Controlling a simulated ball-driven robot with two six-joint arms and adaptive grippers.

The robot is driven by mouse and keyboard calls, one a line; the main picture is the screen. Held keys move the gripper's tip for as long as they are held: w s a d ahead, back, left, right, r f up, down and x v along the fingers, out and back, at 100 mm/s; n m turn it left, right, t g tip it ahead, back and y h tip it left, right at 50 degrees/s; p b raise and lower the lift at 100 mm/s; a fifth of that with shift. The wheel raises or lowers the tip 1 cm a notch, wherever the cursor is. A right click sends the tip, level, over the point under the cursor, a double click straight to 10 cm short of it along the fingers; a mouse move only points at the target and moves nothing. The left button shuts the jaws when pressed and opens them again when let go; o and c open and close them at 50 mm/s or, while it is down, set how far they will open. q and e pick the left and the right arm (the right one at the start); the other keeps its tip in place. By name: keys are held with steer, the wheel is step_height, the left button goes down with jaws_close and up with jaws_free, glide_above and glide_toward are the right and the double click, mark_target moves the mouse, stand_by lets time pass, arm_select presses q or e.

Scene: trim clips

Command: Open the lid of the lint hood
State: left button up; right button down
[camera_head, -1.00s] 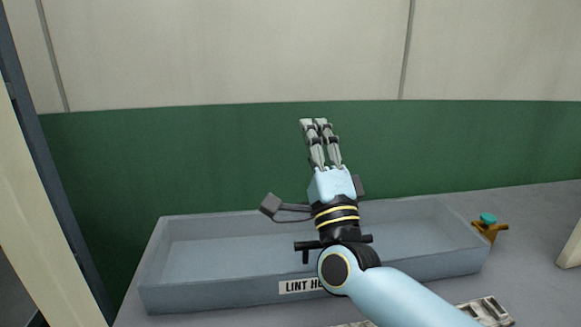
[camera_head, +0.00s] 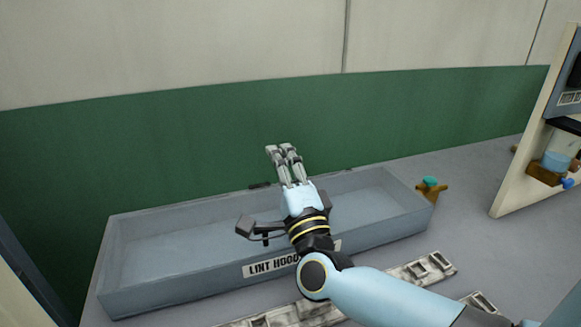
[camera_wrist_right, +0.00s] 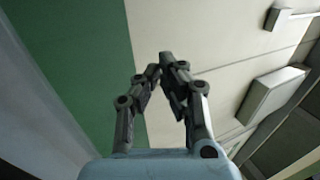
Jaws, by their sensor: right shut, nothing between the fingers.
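The lint hood (camera_head: 180,290) is a long, shallow grey-blue box with a white "LINT HOOD" label (camera_head: 270,267) on its front wall. Its inside shows through the top; I cannot tell whether a clear lid covers it. Small dark fittings, possibly hinges, show at its back edge. My right gripper (camera_head: 279,150) is in front of the hood in the head view, fingers pointing up and away, shut and empty. My right wrist and forearm hide part of the hood's front and label. In the right wrist view the gripper (camera_wrist_right: 160,66) has its fingertips together against the wall. My left gripper is not in view.
A brown holder with a teal knob (camera_head: 430,186) stands by the hood's right end. Grey-white slotted strips (camera_head: 425,268) lie in front of it. A green-and-cream wall rises behind.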

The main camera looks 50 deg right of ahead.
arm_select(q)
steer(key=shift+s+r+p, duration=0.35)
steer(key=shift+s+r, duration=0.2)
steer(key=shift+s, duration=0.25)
arm_select(e)
steer(key=x, duration=0.3)
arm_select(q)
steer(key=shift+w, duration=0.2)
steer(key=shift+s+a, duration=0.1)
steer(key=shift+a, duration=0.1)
arm_select(e)
steer(key=shift+s+f, duration=0.1)
stand_by(0.3)
